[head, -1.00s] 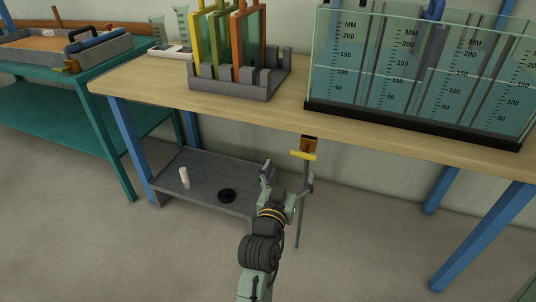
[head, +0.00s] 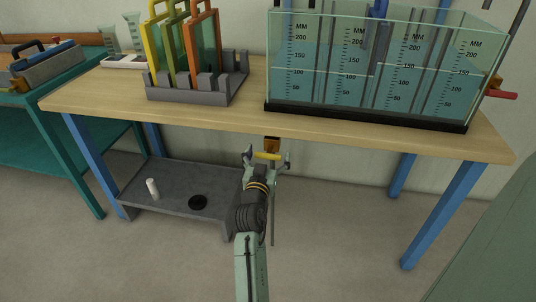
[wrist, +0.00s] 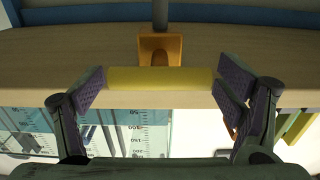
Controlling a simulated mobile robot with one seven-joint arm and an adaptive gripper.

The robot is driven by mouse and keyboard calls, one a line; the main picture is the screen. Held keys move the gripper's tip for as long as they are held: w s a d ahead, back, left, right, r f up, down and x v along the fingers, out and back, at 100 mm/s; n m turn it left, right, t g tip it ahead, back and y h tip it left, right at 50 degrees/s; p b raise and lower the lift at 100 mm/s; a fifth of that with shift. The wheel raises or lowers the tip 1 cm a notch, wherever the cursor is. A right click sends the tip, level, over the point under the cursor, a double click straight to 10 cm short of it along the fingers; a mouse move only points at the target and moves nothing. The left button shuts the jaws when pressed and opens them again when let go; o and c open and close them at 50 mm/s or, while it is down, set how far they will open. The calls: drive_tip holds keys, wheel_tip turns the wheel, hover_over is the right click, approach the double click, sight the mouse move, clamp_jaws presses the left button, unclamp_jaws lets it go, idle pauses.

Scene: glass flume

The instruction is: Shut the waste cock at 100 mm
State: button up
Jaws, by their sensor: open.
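The waste cock has a yellow bar handle (head: 267,156) on a brass body (head: 272,144) under the table's front edge. A thin grey pipe (head: 273,222) hangs below it. My gripper (head: 266,161) is open at the handle. In the wrist view the yellow handle (wrist: 160,79) lies crosswise between the two spread fingers of my gripper (wrist: 165,88), near both pads; I cannot tell whether they touch it. The brass body (wrist: 160,48) is beyond it. The glass tank (head: 360,112) holds bluish water and has mm scales; I cannot read the level surely.
A red handle (head: 502,95) sticks out at the tank's right end. A grey rack (head: 195,92) with yellow, green and orange framed panels stands left on the wooden table (head: 200,112). A low grey shelf (head: 175,180) carries a white cylinder (head: 152,188) and a black disc (head: 198,202).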

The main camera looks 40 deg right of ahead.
drive_tip(key=c, duration=1.2)
drive_tip(key=shift+o, duration=0.2)
drive_tip(key=shift+w+a+r+n+p, duration=0.1)
drive_tip(key=shift+n+p, duration=0.2)
drive_tip(key=shift+n, duration=1.7)
drive_tip(key=o, duration=1.2)
drive_tip(key=shift+c, duration=0.2)
drive_tip(key=v, duration=1.2)
